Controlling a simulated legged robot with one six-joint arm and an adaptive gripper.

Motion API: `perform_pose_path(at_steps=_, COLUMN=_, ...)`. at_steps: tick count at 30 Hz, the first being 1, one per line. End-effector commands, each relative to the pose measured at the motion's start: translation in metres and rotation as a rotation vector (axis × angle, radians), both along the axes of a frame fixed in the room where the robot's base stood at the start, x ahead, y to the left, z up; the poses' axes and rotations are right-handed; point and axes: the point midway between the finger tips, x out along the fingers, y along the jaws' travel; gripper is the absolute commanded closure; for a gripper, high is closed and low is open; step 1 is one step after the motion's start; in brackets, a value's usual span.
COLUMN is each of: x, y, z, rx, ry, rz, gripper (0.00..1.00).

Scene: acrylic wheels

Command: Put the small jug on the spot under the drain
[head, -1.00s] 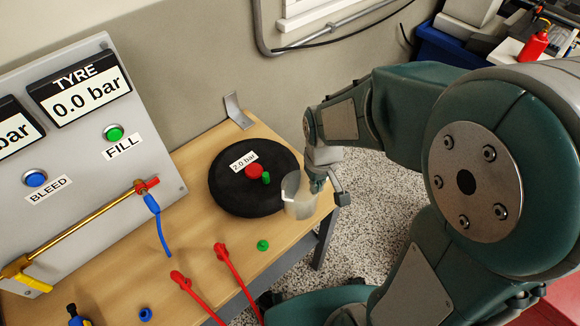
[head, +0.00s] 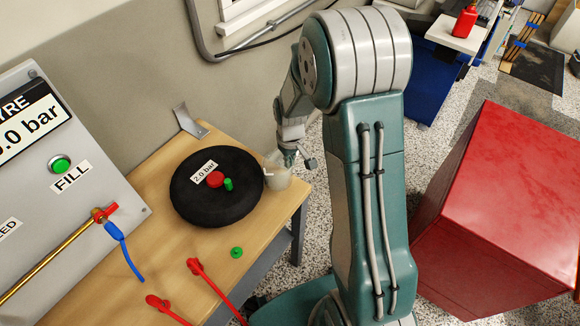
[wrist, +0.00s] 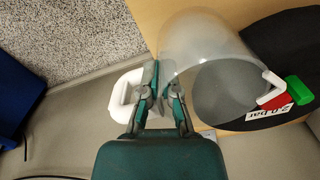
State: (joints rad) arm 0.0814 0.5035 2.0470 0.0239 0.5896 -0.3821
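The small jug (head: 278,175) is a translucent cup at the far right corner of the wooden table, beside the black wheel. In the wrist view the jug (wrist: 205,45) fills the upper middle, with its white loop handle (wrist: 118,100) on the left. My gripper (head: 289,158) is at the jug; in the wrist view its fingers (wrist: 157,75) are close together on the handle where it meets the wall. I cannot tell whether the jug touches the table. The drain and its spot are not identifiable in the current views.
The black wheel (head: 240,200) with a 2.0 bar label lies left of the jug. A grey panel (head: 110,165) with a brass pipe (head: 48,262) and blue hose (head: 124,250) stands at left. Red-ended leads and a green cap (head: 237,252) lie in front. A red cabinet (head: 500,210) stands at right.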

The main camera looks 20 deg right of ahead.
Motion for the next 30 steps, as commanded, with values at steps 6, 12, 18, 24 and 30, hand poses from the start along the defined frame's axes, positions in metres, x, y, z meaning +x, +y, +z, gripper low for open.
perform_pose_path(at_steps=6, x=0.002, y=-0.001, z=-0.031, rx=0.001, ry=0.004, rz=0.000, gripper=1.00)
perform_pose_path(at_steps=12, x=0.002, y=-0.001, z=-0.034, rx=0.000, ry=0.000, rz=0.000, gripper=1.00)
perform_pose_path(at_steps=18, x=0.002, y=-0.001, z=-0.036, rx=0.001, ry=0.001, rz=-0.001, gripper=0.84)
perform_pose_path(at_steps=24, x=0.002, y=-0.001, z=-0.036, rx=0.001, ry=0.001, rz=-0.001, gripper=0.57)
perform_pose_path(at_steps=30, x=0.002, y=-0.001, z=-0.035, rx=0.000, ry=0.001, rz=-0.001, gripper=0.57)
